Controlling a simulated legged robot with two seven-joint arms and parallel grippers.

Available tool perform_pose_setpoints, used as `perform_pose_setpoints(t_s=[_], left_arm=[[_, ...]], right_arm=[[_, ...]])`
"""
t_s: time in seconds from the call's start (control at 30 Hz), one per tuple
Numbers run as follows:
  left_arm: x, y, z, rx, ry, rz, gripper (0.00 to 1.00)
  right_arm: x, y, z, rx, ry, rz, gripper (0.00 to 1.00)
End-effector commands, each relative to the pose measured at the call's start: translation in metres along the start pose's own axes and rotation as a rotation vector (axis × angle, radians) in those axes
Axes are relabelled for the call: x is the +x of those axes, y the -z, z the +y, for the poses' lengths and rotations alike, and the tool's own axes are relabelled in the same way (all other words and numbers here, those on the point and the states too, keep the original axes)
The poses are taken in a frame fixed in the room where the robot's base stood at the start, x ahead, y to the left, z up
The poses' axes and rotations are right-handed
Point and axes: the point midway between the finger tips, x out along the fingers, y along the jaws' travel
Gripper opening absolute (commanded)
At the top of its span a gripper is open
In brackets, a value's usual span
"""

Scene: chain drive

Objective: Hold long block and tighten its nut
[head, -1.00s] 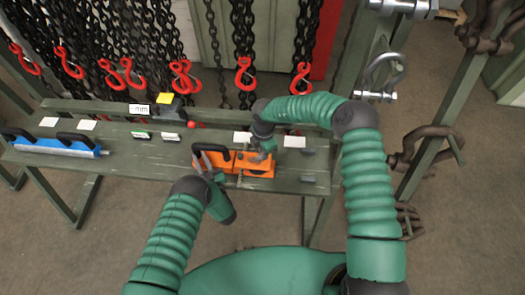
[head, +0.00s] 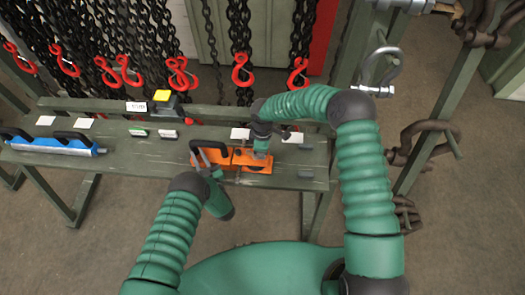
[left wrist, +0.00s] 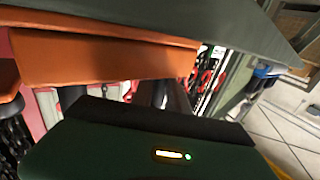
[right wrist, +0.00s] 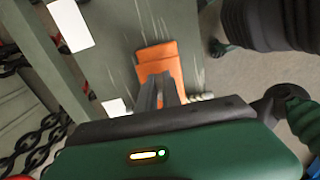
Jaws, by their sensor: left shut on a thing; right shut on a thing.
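The orange long block (head: 207,158) lies on the green bench, with a black handle arching over its left part. A flat orange part (head: 256,167) continues it to the right. The block fills the upper left wrist view (left wrist: 100,58). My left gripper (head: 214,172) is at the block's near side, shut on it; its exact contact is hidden. My right gripper (head: 262,152) points down over the orange right part and is shut. In the right wrist view its fingers (right wrist: 157,84) are close together over the orange part (right wrist: 158,52). The nut is hidden between or beneath the fingers.
A blue bar with black handles (head: 55,147) lies on the bench's left. Chains with red hooks (head: 241,72) hang behind. A shackle rack (head: 440,120) is at the right.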

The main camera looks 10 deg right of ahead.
Motion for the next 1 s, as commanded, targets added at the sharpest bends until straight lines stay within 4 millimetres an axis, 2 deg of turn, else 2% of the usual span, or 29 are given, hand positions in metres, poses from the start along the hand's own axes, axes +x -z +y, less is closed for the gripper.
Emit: perform_pose_setpoints(t_s=[0.03,0.4,0.43,0.6,0.87,1.0], left_arm=[[-0.001,-0.004,-0.005,0.006,0.009,-0.01,0.0],[-0.001,-0.004,-0.005,0.006,0.009,-0.01,0.0],[-0.001,-0.004,-0.005,0.006,0.009,-0.01,0.0],[-0.001,-0.004,-0.004,0.005,0.007,-0.01,0.0],[-0.001,-0.004,-0.002,0.004,0.002,-0.009,0.0],[-0.001,-0.004,-0.001,0.003,0.001,-0.009,0.0]], right_arm=[[0.0,-0.005,0.002,0.009,-0.001,-0.011,0.0],[0.0,-0.006,0.002,0.013,-0.001,-0.011,0.0],[0.0,-0.005,0.002,0.013,-0.001,-0.011,0.11],[0.001,-0.003,0.001,0.011,0.0,-0.006,0.31],[0.0,-0.001,0.001,0.008,0.0,-0.003,0.31],[-0.014,-0.001,0.002,0.008,-0.003,-0.001,0.31]])
